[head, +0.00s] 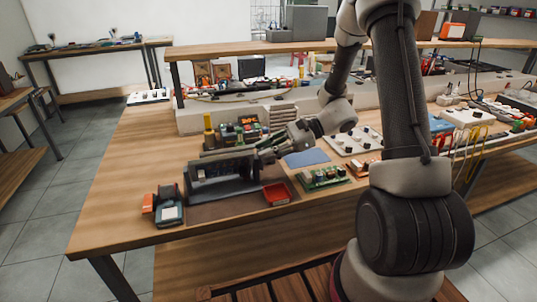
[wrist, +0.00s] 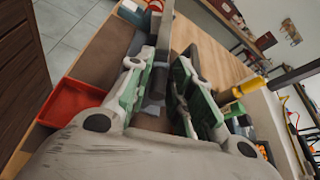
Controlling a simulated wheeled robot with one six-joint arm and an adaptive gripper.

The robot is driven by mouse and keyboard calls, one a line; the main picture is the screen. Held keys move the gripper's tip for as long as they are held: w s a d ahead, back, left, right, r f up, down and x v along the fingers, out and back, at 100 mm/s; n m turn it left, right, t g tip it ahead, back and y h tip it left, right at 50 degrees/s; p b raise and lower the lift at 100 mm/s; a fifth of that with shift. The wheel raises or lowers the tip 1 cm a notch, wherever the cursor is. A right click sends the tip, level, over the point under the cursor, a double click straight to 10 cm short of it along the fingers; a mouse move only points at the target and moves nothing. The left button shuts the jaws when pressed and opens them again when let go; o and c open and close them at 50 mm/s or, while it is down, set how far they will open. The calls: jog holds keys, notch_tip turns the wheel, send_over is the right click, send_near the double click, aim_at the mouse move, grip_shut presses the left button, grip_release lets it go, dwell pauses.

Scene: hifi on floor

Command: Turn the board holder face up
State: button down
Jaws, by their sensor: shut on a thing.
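The board holder (head: 222,170) is a dark grey frame with a long bar, on or just above the brown mat (head: 232,208) on the wooden bench. My gripper (head: 264,152) reaches it from the right and is shut on its right end. In the wrist view, my gripper (wrist: 160,92) has its green-lined fingers on both sides of a grey bar of the holder (wrist: 163,45), which runs away from me. The fingers hide part of the holder, and I cannot tell which face is up.
A red tray (head: 277,194) lies close to the holder's right front; it also shows in the wrist view (wrist: 68,102). A multimeter (head: 170,212) stands at the left front. A green circuit board (head: 325,178) and a blue mat (head: 306,158) lie right. Yellow-handled tools (wrist: 246,87) stand behind.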

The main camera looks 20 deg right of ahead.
jog(key=shift+w+m+g, duration=0.45)
jog(key=shift+m+g, duration=0.3)
jog(key=shift+m, duration=0.25)
jog(key=shift+w+m+g, duration=0.5)
jog(key=shift+m+g, duration=0.3)
jog(key=shift+m, duration=0.2)
jog(key=shift+w+m+g, duration=0.45)
jog(key=shift+m+g, duration=0.3)
jog(key=shift+m, duration=0.25)
jog(key=c, duration=1.5)
grip_release()
jog(key=shift+o, duration=0.2)
